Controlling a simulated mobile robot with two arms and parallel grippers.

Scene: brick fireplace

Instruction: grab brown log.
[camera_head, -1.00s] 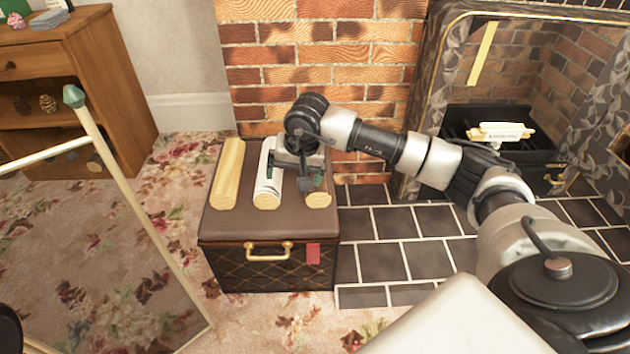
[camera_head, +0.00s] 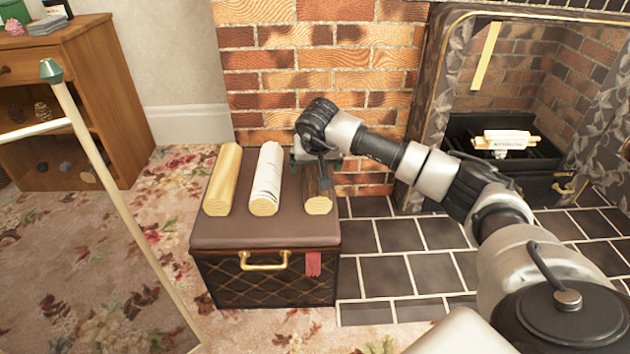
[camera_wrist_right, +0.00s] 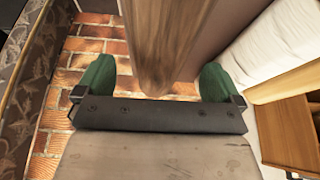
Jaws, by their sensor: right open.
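The brown log (camera_head: 318,203) has dark bark and a pale cut end. It lies at the right end of the trunk's top (camera_head: 264,231), beside a white birch log (camera_head: 266,185) and a pale yellow log (camera_head: 224,185). My right gripper (camera_head: 316,168) is over the brown log's far part, and the wrist hides part of the log. In the right wrist view the green fingers are open, with the brown log (camera_wrist_right: 166,35) between them and gaps on both sides. The right gripper (camera_wrist_right: 156,72) does not appear closed on it. My left gripper is not in view.
The brick wall (camera_head: 270,80) stands close behind the trunk. The fireplace grate (camera_head: 500,160) is at the right. Dark hearth tiles (camera_head: 400,265) lie right of the trunk. A thin-framed stand (camera_head: 120,190) and wooden cabinet (camera_head: 95,110) are at the left.

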